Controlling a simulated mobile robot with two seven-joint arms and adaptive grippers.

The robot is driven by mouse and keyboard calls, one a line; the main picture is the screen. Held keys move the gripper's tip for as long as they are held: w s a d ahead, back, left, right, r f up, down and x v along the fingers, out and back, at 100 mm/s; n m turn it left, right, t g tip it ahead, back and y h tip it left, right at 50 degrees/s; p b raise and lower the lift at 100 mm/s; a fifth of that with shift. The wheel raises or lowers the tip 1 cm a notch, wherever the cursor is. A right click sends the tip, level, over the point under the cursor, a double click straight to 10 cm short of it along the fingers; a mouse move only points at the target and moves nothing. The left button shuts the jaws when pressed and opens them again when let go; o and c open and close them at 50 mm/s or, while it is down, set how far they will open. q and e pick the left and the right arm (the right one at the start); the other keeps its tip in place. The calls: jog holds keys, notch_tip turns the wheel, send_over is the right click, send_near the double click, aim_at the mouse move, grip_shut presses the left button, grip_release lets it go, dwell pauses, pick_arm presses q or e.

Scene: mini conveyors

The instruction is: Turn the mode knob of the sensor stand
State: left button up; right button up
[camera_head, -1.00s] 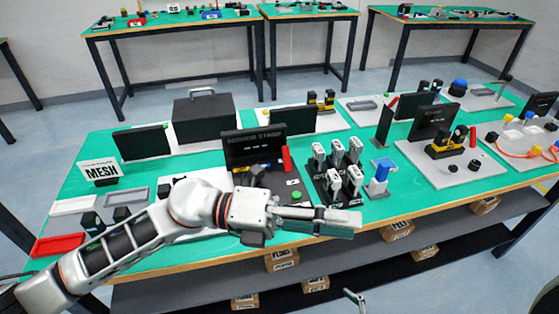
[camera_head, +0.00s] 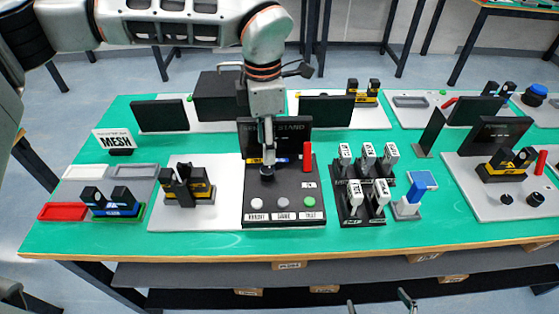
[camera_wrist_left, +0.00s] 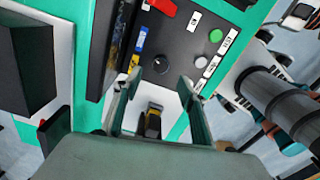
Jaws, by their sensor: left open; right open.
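The sensor stand (camera_head: 290,184) is a black panel with an upright sign board behind it, two grey buttons and one green button along its front edge. A round black knob (camera_head: 267,173) sits at its left, just below my left gripper (camera_head: 268,155), which points down from above. In the left wrist view, the knob (camera_wrist_left: 161,65) with a pale mark lies just beyond and between the open fingers (camera_wrist_left: 157,84). I cannot tell whether they touch it. My right gripper (camera_head: 379,302) is open and empty at the bottom edge, away from the table.
A red upright piece (camera_head: 307,157) stands on the panel's right. Left of it is a white plate (camera_head: 182,220) with a black and yellow device. To the right, a black rack (camera_head: 349,216) holds several grey-white tools. Green table (camera_head: 290,240) is bare in front.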

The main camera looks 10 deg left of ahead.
aim_at(267, 169)
pick_arm(q)
notch_tip(267, 169, down, 8)
jog(key=shift+r, duration=0.15)
dwell(0.3)
jog(key=c, duration=1.1)
